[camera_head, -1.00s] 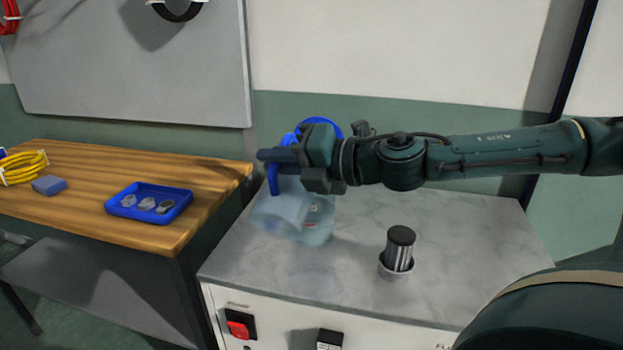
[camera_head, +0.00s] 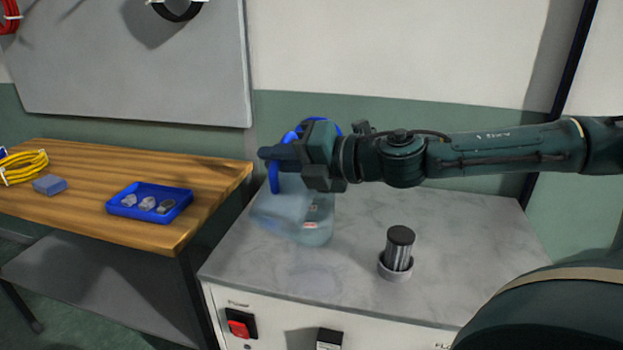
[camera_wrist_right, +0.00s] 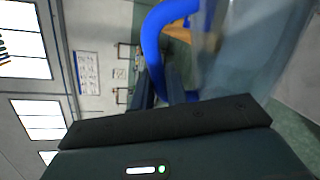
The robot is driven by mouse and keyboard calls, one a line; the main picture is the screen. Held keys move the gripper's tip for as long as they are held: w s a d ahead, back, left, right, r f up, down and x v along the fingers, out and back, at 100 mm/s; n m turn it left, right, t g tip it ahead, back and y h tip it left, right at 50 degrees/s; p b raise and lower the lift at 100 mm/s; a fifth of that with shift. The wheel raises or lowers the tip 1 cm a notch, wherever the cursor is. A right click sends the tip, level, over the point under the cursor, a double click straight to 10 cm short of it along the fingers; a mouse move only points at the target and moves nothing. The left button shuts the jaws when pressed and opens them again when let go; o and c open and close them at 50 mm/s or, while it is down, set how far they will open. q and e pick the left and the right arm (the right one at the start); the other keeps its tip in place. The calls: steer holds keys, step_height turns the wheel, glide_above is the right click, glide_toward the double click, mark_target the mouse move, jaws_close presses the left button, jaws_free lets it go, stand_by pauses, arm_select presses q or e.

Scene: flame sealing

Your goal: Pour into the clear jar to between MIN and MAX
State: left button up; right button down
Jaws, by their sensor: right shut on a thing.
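My right gripper (camera_head: 298,160) is shut on the blue handle (camera_head: 274,178) of a see-through pitcher (camera_head: 277,208), held tilted above the marble-topped bench. The handle also shows in the right wrist view (camera_wrist_right: 152,45). The clear jar (camera_head: 318,232), with small red and white marks, stands on the bench just behind and right of the pitcher, partly covered by it and by my gripper. The overlap hides the jar's mouth and the pitcher's spout. I cannot tell the liquid level, nor read MIN or MAX. My left gripper is not in view.
A wooden table (camera_head: 90,205) at left bears a blue tray (camera_head: 122,212) of small parts. The marble top's front is clear.

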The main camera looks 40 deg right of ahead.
mark_target(285, 140)
steer(key=shift+w+d+r+m+p, duration=0.25)
steer(key=shift+d+r+m+p, duration=0.1)
steer(key=shift+r+p, duration=0.3)
stand_by(1.2)
steer(key=shift+w+d+r+m, duration=0.45)
steer(key=shift+w+d, duration=0.15)
steer(key=shift+d, duration=0.2)
stand_by(1.4)
